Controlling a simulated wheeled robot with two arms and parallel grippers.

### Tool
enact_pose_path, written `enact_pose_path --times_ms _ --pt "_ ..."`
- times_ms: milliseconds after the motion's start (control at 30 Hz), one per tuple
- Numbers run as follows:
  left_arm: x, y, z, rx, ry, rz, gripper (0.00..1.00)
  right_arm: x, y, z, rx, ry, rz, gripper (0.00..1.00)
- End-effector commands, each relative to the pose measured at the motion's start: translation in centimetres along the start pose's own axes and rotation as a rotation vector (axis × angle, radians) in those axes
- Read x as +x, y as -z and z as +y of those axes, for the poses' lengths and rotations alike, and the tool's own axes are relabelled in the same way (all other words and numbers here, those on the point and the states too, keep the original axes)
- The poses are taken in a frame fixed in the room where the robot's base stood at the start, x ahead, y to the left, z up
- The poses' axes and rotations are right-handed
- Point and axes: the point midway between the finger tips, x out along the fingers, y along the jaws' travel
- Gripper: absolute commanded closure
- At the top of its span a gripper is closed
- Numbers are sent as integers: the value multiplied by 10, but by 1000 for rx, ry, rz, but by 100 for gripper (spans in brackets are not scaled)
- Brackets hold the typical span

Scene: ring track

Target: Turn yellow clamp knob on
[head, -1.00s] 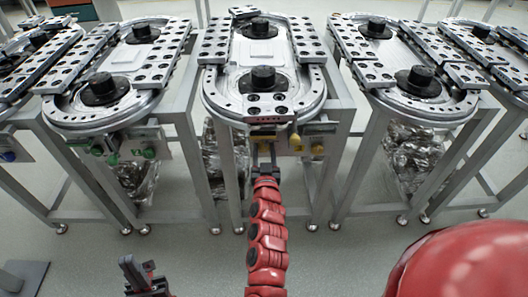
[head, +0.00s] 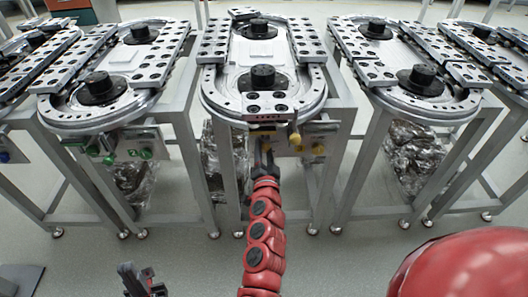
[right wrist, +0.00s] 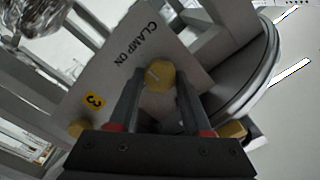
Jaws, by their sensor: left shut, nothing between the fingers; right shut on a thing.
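In the right wrist view a yellow clamp knob (right wrist: 159,75) with a pale line across its face sits between my right gripper's fingertips, on a grey panel (right wrist: 185,55) marked "CLAMP ON". My right gripper (right wrist: 158,88) is shut on this knob. In the head view my right gripper (head: 264,154) is at the front panel under the middle ring track (head: 225,99); the held knob is hidden there. My left gripper (head: 136,277) is shut and empty, low at the bottom left, away from the tracks.
Another yellow knob (head: 318,149) is to the right on the same panel, and a yellow part (head: 294,138) sticks out just above it. Green knobs (head: 145,154) are under the track to the left. Metal table legs stand on both sides of my right arm.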

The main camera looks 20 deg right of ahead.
Motion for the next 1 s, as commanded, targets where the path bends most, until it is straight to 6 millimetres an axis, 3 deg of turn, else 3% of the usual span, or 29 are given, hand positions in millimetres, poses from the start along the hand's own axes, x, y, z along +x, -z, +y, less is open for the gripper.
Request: enact_pose_path --times_ms 667,700,867,1000 --pt "-3 0 0 0 0 0 100 0 -1 1 67 -1 -1 100" --pt "-3 0 0 0 0 0 100 0 -1 1 67 -1 -1 50" --pt "-3 0 0 0 0 0 100 0 0 1 66 -1 -1 21" --pt "-3 0 0 0 0 0 100 0 0 1 65 -1 -1 21"
